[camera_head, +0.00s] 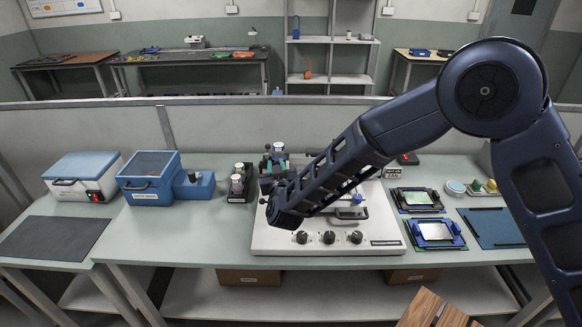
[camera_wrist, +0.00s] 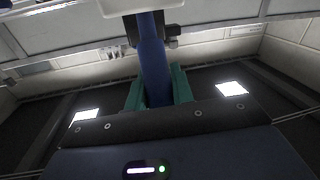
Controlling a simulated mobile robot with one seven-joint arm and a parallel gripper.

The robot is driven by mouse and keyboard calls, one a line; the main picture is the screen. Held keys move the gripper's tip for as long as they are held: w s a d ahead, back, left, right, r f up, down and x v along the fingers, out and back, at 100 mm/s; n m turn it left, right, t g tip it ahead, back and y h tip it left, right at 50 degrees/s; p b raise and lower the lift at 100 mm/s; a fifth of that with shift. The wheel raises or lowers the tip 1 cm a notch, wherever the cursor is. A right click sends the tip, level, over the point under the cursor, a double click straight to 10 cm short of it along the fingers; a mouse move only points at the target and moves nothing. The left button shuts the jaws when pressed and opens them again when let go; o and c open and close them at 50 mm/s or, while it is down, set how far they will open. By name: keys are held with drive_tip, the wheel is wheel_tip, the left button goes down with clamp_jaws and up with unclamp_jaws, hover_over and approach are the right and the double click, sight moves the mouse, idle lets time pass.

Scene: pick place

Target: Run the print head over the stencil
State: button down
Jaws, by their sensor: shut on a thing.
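A white printer base (camera_head: 270,241) stands on the bench with several black knobs on its front. My arm crosses in front of it and hides most of its top, so I cannot make out the stencil. In the wrist view my gripper (camera_wrist: 158,92) has its green fingers shut on a blue upright bar (camera_wrist: 152,50), which seems to be the print head's handle. A pale block shows at the bar's far end. In the head view the print head's area is largely behind my arm, and contact with the stencil cannot be told.
Right of the printer lie two blue-framed boards (camera_head: 436,233) and a blue mat (camera_head: 495,228). Left are a black rack (camera_head: 238,184), a blue box (camera_head: 149,179), a white case with a blue lid (camera_head: 82,177) and a dark mat (camera_head: 53,238). The front bench strip is clear.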

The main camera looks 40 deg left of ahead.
drive_tip(key=shift+s+a, duration=0.4)
drive_tip(key=shift+s, duration=0.05)
drive_tip(key=c, duration=1.3)
unclamp_jaws()
drive_tip(key=shift+s+a, duration=0.15)
drive_tip(key=shift+o, duration=0.5)
drive_tip(key=v, duration=1)
drive_tip(key=shift+d, duration=0.45)
